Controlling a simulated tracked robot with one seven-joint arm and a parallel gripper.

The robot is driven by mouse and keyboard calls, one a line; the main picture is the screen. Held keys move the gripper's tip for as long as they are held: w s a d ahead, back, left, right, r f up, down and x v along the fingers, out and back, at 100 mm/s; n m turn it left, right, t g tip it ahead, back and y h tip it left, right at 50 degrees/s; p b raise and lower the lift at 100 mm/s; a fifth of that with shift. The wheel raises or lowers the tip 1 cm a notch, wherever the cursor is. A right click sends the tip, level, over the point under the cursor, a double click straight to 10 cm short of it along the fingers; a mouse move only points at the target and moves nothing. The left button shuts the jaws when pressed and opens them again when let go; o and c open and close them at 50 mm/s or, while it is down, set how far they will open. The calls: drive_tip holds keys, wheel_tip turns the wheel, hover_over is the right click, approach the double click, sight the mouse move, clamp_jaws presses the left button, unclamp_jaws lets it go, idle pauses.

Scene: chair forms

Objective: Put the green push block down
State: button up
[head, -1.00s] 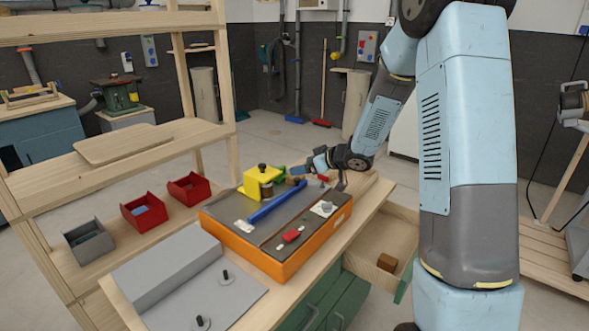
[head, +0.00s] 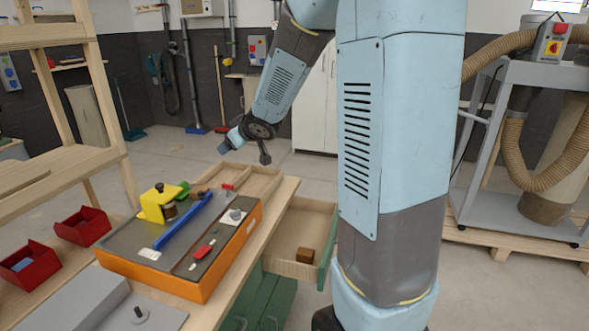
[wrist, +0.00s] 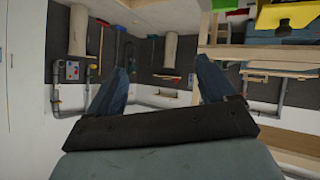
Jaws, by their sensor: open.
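A small green piece (head: 183,190), which looks like the green push block, lies at the far left end of the dark-topped orange box (head: 190,289), next to a yellow block (head: 157,205). A green piece (wrist: 238,14) and yellow part show at that view's upper right.
A red piece (head: 204,251) also lies on the box. An open drawer (head: 290,268) with a brown block (head: 305,255) is to the right. Red bins (head: 83,226) stand on the left shelf. The air around my gripper looks clear.

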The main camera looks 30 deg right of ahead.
drive_tip(key=s+d+r+m+h, duration=0.25)
drive_tip(key=s+d+r, duration=0.2)
drive_tip(key=s, duration=0.35)
drive_tip(key=s+a+r+m+g, duration=0.1)
drive_tip(key=s+g, duration=0.1)
drive_tip(key=s, duration=1.1)
drive_tip(key=s+a+r+m+g, duration=0.1)
drive_tip(key=s+a+m+g, duration=0.1)
drive_tip(key=s, duration=1.1)
drive_tip(key=shift+s+a+r+g, duration=0.15)
drive_tip(key=shift+s+g, duration=0.2)
drive_tip(key=shift+g, duration=0.45)
